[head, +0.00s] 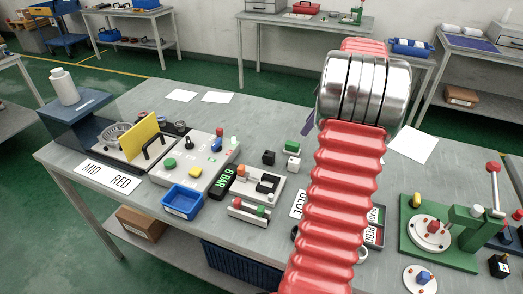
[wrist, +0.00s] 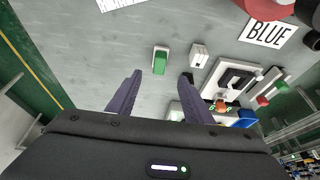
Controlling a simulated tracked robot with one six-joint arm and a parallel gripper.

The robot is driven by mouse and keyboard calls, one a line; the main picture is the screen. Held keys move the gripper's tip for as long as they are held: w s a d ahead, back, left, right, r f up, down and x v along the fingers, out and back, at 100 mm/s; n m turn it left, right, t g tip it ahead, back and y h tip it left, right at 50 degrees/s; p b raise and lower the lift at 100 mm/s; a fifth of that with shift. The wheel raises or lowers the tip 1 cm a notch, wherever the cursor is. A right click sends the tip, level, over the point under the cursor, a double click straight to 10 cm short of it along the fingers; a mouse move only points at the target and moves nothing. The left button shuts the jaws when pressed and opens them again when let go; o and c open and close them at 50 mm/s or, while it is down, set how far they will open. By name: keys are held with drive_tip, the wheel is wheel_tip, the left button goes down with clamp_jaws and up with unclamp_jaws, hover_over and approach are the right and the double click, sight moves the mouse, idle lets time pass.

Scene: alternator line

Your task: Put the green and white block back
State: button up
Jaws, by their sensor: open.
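The green and white block (head: 291,147) lies on the grey table in the head view, left of my red arm. In the wrist view the block (wrist: 160,61) has a green body and a white end, and lies ahead of my fingers. My gripper (wrist: 160,77) is open and empty, with its two purple fingers spread on either side of the block's line. The fingers appear to be above the table, not touching the block. In the head view my arm hides most of the gripper; one purple finger shows. Which place the block belongs in cannot be told.
Close by are a white block (head: 293,164) and a black block (head: 268,157). A pale fixture with a black part (head: 265,185), a blue bin (head: 182,201) and a BLUE card (wrist: 268,33) are near. A green fixture (head: 438,235) stands at right. Bare table lies behind the blocks.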

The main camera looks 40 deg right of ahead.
drive_tip(key=w+a+r+m, duration=0.1)
drive_tip(key=a+r, duration=0.2)
drive_tip(key=a, duration=0.6)
drive_tip(key=w+a+r+h, duration=0.1)
drive_tip(key=w+a+r, duration=0.15)
drive_tip(key=a, duration=0.75)
drive_tip(key=w+a+r+m, duration=0.1)
drive_tip(key=a+r, duration=0.2)
drive_tip(key=a, duration=0.6)
drive_tip(key=s+a+f+m, duration=0.1)
drive_tip(key=s+a, duration=0.3)
drive_tip(key=a, duration=0.3)
drive_tip(key=s+a+f+t, duration=0.1)
drive_tip(key=s+a, duration=0.4)
drive_tip(key=a, duration=0.3)
drive_tip(key=s+a+f+m, duration=0.1)
drive_tip(key=s+a, duration=0.3)
drive_tip(key=a, duration=0.3)
drive_tip(key=shift+s+a+m+h, duration=0.3)
drive_tip(key=shift+s+h, duration=0.1)
